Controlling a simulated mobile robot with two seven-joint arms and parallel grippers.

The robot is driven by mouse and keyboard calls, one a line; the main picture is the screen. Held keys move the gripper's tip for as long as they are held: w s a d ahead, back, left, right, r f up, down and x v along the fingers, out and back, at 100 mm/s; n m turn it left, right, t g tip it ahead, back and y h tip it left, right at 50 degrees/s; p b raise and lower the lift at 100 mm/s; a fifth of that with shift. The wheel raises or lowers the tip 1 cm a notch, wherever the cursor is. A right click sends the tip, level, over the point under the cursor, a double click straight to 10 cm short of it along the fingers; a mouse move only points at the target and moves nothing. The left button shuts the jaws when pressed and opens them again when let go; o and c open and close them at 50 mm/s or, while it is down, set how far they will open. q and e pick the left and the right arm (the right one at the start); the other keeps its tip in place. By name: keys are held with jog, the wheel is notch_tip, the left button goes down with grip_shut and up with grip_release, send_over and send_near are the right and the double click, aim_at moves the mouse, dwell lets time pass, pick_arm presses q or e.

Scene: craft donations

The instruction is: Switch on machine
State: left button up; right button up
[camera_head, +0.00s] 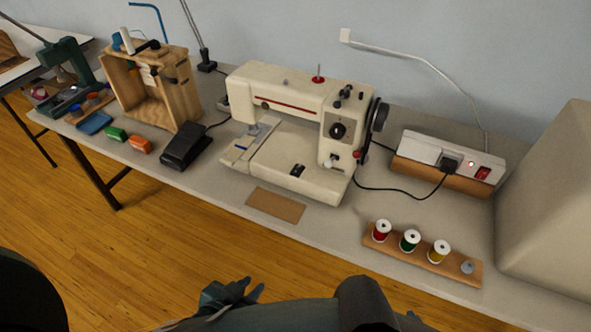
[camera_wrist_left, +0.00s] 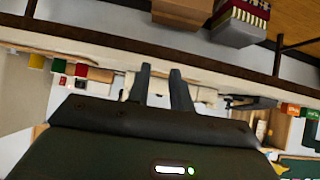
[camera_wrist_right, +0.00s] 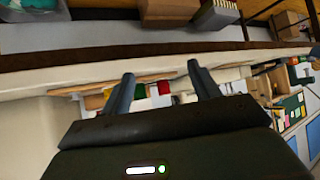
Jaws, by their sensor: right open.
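The cream sewing machine (camera_head: 290,105) stands on the worktable with its handwheel (camera_head: 378,115) on the right. A black cord runs from it to a black plug (camera_head: 450,163) in a white power strip (camera_head: 421,148). The strip has a red switch (camera_head: 482,173) and a small light (camera_head: 471,164); the switch's position is too small to tell. My left gripper (camera_head: 256,291) is in front of and below the table edge, empty, its fingers slightly apart, also in the left wrist view (camera_wrist_left: 159,70). My right gripper (camera_wrist_right: 163,72) is open and empty, well short of the machine.
A wooden rack (camera_head: 380,255) with thread spools lies at the front right, near a large beige block (camera_head: 550,200). A black pedal (camera_head: 186,146), an orange block (camera_head: 140,144), a green block (camera_head: 115,134) and a wooden box (camera_head: 150,85) stand left. A brown pad (camera_head: 275,205) lies at the front edge.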

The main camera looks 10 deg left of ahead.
pick_arm(q)
jog(key=shift+t, duration=0.8)
jog(key=w+r+b, duration=0.1)
jog(key=w, duration=0.2)
jog(key=w+r+b, duration=0.1)
jog(key=w, duration=0.3)
jog(key=w+r+b, duration=0.1)
jog(key=w+b, duration=0.1)
jog(key=w, duration=0.2)
jog(key=shift+w+r, duration=0.2)
grip_shut()
jog(key=w+r+t+b, duration=0.1)
jog(key=w+r+b, duration=0.2)
jog(key=w+r, duration=0.6)
jog(key=shift+w+d+r+t+h+b, duration=0.3)
jog(key=shift+w+d+t+h+b, duration=0.1)
jog(key=shift+w, duration=0.3)
pick_arm(e)
jog(key=a, duration=0.1)
jog(key=w+a+f+t+y, duration=0.1)
jog(key=shift+a+f+n, duration=0.2)
jog(key=shift+a+n, duration=0.15)
jog(key=shift+n, duration=0.05)
